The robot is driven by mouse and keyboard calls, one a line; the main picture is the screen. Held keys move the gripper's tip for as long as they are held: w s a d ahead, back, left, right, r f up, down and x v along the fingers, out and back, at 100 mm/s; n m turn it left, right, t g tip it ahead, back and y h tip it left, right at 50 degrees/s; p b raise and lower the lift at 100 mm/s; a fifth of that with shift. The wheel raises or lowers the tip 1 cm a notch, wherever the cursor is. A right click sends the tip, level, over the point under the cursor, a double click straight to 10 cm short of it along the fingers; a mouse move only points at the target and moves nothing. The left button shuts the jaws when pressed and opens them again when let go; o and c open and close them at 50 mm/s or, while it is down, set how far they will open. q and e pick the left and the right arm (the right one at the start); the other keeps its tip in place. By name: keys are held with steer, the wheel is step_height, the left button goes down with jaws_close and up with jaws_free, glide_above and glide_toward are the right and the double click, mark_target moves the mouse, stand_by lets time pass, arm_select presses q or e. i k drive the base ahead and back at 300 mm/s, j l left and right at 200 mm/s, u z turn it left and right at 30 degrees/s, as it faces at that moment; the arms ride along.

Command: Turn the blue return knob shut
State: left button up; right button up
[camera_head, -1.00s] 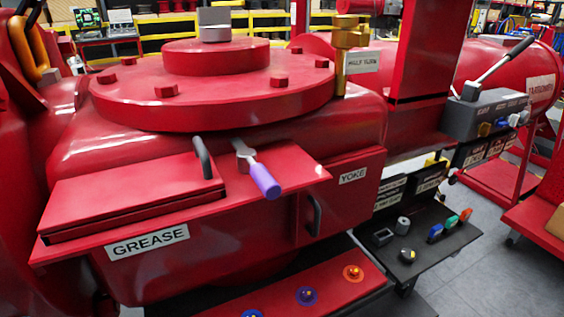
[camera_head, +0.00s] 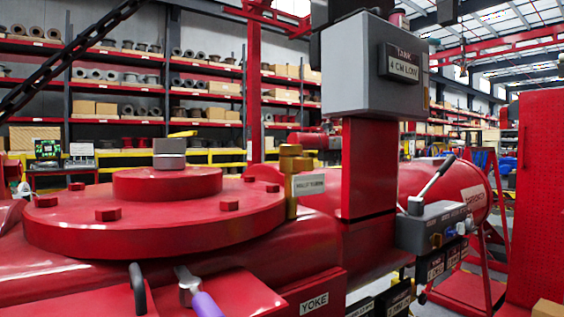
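A grey valve block (camera_head: 432,228) with a lever (camera_head: 436,178) on top is fixed to the red machine at the right of the head view. Small knobs sit on its front face: a yellowish one (camera_head: 437,240) and a small blue one (camera_head: 450,233), with a pale blue-white one (camera_head: 462,228) beside them. They are too small to tell how far each is turned, or to read which is the return. Neither of my grippers is in view.
A red flanged housing (camera_head: 150,215) fills the left, with a brass fitting (camera_head: 292,178) beside it. A purple-handled tool (camera_head: 205,303) lies in front. A red panel (camera_head: 540,190) stands at the right.

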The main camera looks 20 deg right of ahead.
mark_target(449, 233)
steer(key=z, duration=1.65)
